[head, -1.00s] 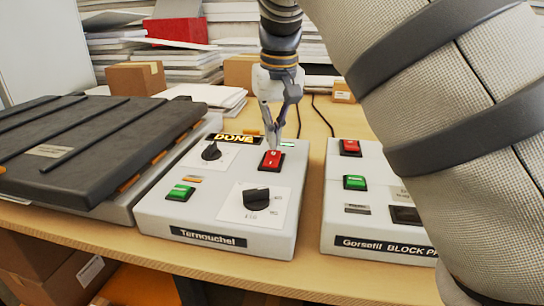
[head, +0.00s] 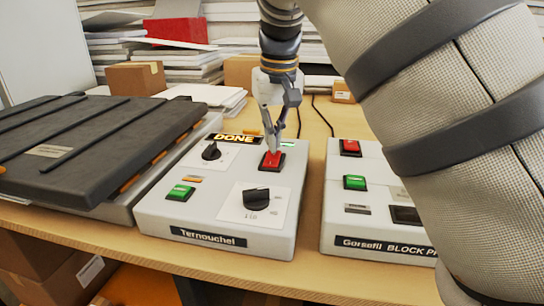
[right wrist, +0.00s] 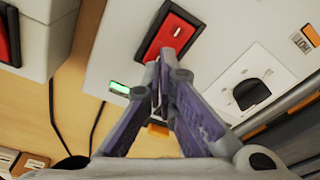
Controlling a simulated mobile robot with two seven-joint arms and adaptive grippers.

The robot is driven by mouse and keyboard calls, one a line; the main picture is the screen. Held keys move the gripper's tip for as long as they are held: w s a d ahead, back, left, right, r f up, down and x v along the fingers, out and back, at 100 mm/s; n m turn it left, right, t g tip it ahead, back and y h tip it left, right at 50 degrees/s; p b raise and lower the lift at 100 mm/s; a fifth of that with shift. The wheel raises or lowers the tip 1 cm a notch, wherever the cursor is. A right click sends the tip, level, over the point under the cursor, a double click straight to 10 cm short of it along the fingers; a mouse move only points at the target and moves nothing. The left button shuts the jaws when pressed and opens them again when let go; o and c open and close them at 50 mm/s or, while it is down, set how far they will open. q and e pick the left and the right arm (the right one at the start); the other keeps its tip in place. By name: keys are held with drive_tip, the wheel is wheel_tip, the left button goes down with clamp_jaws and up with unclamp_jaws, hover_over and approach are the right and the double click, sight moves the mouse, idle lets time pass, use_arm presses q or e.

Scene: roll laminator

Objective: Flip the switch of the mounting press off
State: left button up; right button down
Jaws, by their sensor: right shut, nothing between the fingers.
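The mounting press, a flat dark-lidded machine with a grey control box (head: 150,221) labelled "Ternouchel", stands on the table. Its red rocker switch (head: 272,161) is at the upper right of the box; the switch (right wrist: 170,36) also shows in the right wrist view. My right gripper (head: 273,150) is shut and empty, with its fingertips at the far edge of the red switch, touching it or very close. The fingertips show in the right wrist view (right wrist: 164,54) at the switch's edge. My left gripper is not in view.
The box also carries a green button (head: 180,192), two black knobs and a lit "DONE" display (head: 236,139). A second box (head: 370,235) labelled "Gorsefil BLOCK PA…" stands close on the right, with red and green switches. Boxes and paper stacks fill the back.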

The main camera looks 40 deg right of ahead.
drive_tip(key=shift+f, duration=0.85)
idle(0.3)
drive_tip(key=shift+r, duration=3.55)
drive_tip(key=shift+f, duration=0.1)
